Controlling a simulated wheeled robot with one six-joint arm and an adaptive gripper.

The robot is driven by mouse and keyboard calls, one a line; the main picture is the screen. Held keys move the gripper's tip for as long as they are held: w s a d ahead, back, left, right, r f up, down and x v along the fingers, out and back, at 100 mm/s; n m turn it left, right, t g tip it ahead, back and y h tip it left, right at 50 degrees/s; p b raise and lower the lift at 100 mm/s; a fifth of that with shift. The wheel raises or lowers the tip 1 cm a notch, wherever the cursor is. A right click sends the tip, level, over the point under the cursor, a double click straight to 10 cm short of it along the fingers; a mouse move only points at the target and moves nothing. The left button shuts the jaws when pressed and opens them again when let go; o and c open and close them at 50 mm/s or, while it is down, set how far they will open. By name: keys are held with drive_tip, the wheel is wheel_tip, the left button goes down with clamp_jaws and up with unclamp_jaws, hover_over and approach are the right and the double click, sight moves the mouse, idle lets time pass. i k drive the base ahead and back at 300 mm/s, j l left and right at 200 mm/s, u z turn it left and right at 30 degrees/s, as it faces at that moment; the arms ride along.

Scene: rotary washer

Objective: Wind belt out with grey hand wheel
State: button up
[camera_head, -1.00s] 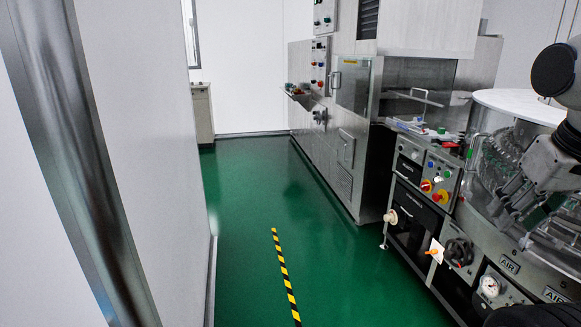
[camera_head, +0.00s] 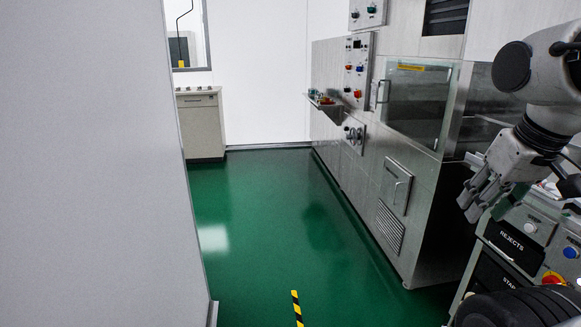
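A small grey hand wheel (camera_head: 354,134) sits on a panel on the steel machine's long front, below the control buttons. It is far off and small, so its details are hard to tell. My gripper (camera_head: 483,207) hangs at the right side of the picture, fingers pointing down and left. Its fingers are spread apart, with nothing seen between them. It is well short of the wheel and to its right. I cannot make out a belt.
The steel machine (camera_head: 428,200) lines the right side. A console labelled REJECTS (camera_head: 512,241) stands close at the lower right, near my gripper. A white wall panel (camera_head: 90,170) is close on the left. Green floor (camera_head: 290,230) is free between them, with a striped tape (camera_head: 297,308). A cabinet (camera_head: 201,124) stands at the back.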

sight(353, 136)
drive_tip(key=i, duration=2.85)
drive_tip(key=i+j+z, duration=0.15)
drive_tip(key=i, duration=0.5)
drive_tip(key=i+j, duration=0.1)
drive_tip(key=i, duration=0.5)
drive_tip(key=i+j+z, duration=0.1)
drive_tip(key=i+z, duration=0.35)
drive_tip(key=i+j+z, duration=0.25)
drive_tip(key=i+z, duration=0.2)
drive_tip(key=i, duration=0.15)
